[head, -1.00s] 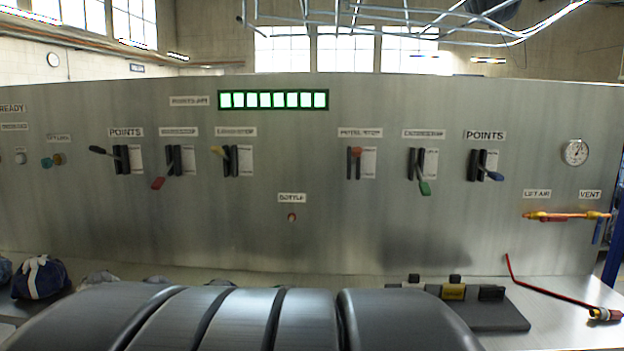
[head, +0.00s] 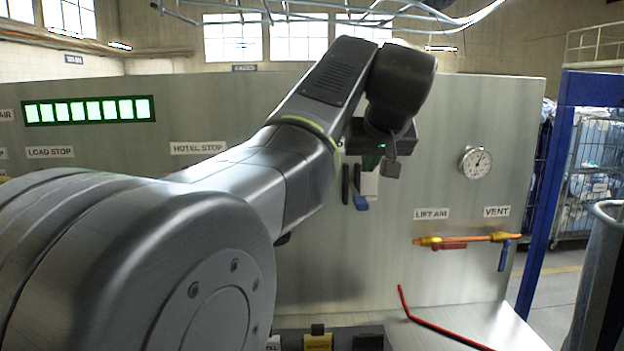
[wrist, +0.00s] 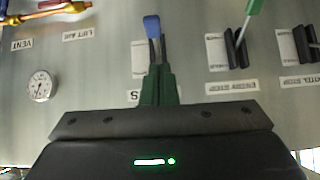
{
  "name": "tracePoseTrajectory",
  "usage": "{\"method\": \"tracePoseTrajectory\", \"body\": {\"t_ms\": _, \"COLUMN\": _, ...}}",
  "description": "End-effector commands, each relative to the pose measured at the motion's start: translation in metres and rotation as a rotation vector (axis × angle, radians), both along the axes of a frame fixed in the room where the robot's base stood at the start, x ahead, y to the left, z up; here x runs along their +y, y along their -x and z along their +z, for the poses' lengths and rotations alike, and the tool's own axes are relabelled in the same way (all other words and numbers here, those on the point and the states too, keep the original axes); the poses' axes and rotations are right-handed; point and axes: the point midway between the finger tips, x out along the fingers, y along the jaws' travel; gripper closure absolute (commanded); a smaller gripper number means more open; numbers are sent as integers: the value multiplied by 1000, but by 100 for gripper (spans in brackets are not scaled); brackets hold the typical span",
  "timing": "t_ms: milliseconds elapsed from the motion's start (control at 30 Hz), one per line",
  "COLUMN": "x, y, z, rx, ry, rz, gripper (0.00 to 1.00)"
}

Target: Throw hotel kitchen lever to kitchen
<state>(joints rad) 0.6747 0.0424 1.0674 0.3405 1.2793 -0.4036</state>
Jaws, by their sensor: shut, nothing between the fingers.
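The blue-handled lever (head: 361,203) sits in a dark slotted bracket on the metal panel, its handle low. A white plate is beside it. In the wrist view, which is turned upside down, its blue handle (wrist: 152,27) points to the top of the picture. My gripper (wrist: 158,68) has green fingers, shut and empty, overlapping the bracket end of this lever. I cannot tell whether they touch it. In the head view my arm covers much of the panel, and my gripper is just above the lever. The lever's sign is mostly hidden; no kitchen wording is readable.
A green-handled lever (wrist: 254,10) is beside it in the wrist view. A gauge (head: 475,162) and an orange pipe with a blue valve handle (head: 503,256) are to the right. A red rod (head: 430,322) lies on the ledge below. A blue post (head: 548,200) stands at the panel's right.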

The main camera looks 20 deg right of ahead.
Motion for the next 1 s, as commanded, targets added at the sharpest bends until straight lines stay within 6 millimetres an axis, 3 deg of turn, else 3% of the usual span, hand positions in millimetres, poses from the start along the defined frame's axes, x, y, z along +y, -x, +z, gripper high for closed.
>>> {"method": "tracePoseTrajectory", "body": {"t_ms": 100, "x": -6, "y": 3, "z": 17, "rx": -22, "ry": 17, "rz": -2, "gripper": 100}}
{"method": "tracePoseTrajectory", "body": {"t_ms": 267, "x": -8, "y": -7, "z": 11, "rx": -23, "ry": 17, "rz": 1, "gripper": 100}}
{"method": "tracePoseTrajectory", "body": {"t_ms": 700, "x": -23, "y": -72, "z": -48, "rx": -20, "ry": 16, "rz": 1, "gripper": 100}}
{"method": "tracePoseTrajectory", "body": {"t_ms": 1000, "x": -24, "y": -72, "z": -83, "rx": -23, "ry": 19, "rz": -2, "gripper": 100}}
